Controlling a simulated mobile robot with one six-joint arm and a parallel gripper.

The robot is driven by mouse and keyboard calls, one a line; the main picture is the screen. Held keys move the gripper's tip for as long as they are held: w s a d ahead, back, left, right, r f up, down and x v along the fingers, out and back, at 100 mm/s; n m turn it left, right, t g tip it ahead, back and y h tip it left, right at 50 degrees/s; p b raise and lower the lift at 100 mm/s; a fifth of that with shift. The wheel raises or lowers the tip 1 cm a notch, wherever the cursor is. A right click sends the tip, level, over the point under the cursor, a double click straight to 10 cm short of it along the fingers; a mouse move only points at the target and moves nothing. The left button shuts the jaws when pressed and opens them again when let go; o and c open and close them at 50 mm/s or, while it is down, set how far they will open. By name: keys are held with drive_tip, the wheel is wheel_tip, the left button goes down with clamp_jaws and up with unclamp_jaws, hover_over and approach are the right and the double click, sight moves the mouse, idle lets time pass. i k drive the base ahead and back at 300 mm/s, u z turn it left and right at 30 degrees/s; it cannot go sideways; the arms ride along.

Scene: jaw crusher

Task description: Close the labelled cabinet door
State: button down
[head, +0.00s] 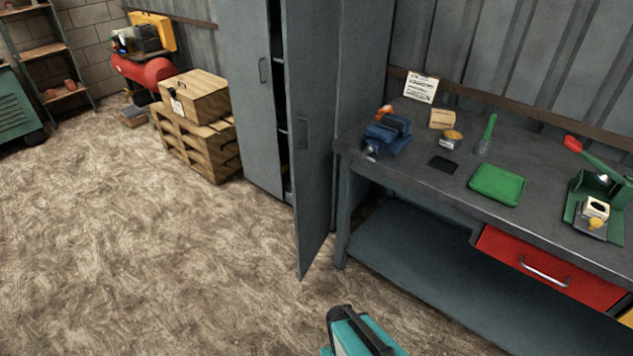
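A tall grey metal cabinet stands at the centre against the wall. Its right door (309,140) stands open, swung out toward me, with its lower corner over the floor. A recessed handle shows on this door. The cabinet's left door (252,100) looks shut and has a bar handle. A narrow dark gap with shelf edges shows between the doors. I cannot make out a label on either door. My gripper is not in view.
A workbench (455,190) with a blue vise (387,136), a green cloth (497,185) and a red drawer (545,268) stands right of the open door. A wooden crate (203,103) on pallets stands left. A teal-and-black shape (358,335), possibly mine, is at the bottom. Floor at left is clear.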

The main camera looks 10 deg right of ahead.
sight(310, 28)
drive_tip(key=z, duration=0.25)
drive_tip(key=k, duration=0.35)
drive_tip(key=u, duration=0.95)
drive_tip(key=i, duration=1)
drive_tip(key=u, duration=0.05)
